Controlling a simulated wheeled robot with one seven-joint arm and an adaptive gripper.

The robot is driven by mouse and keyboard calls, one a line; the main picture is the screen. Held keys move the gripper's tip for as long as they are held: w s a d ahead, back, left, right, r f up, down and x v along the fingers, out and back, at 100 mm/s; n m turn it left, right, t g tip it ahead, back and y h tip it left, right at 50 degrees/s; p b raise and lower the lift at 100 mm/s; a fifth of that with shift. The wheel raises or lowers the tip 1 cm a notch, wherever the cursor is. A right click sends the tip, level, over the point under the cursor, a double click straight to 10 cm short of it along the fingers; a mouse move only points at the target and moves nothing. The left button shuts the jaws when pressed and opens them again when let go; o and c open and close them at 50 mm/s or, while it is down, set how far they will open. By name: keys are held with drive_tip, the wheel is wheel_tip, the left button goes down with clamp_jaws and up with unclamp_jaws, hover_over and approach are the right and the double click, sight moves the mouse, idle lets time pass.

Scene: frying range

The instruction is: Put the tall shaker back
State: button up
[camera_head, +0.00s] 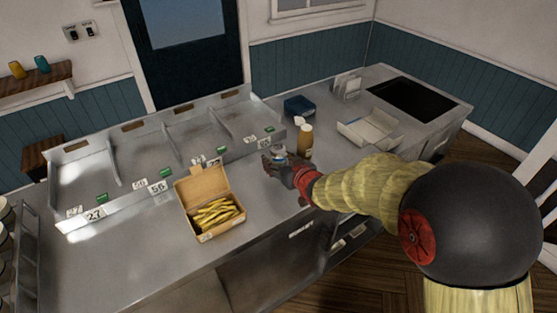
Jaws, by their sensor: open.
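A tall tan shaker with a pale cap (305,142) stands upright on the steel counter (250,260), just right of my gripper. My gripper (273,162) is at the end of my arm, low over the counter, with its fingers apart. A small pale-topped item (280,153) shows at the fingers; I cannot tell whether it is between them or behind them. The arm covers the counter to the right of the gripper.
An open cardboard box of fries (197,190) sits left of the gripper. Divided steel bays with number tags (147,150) line the back left. A dark blue box (298,105), a pale open tray (370,130) and a black recessed panel (413,99) lie behind and right.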

drive_tip(key=shift+r, duration=0.3)
drive_tip(key=p+v, duration=0.3)
drive_tip(key=v, duration=0.9)
drive_tip(key=shift+f, duration=0.2)
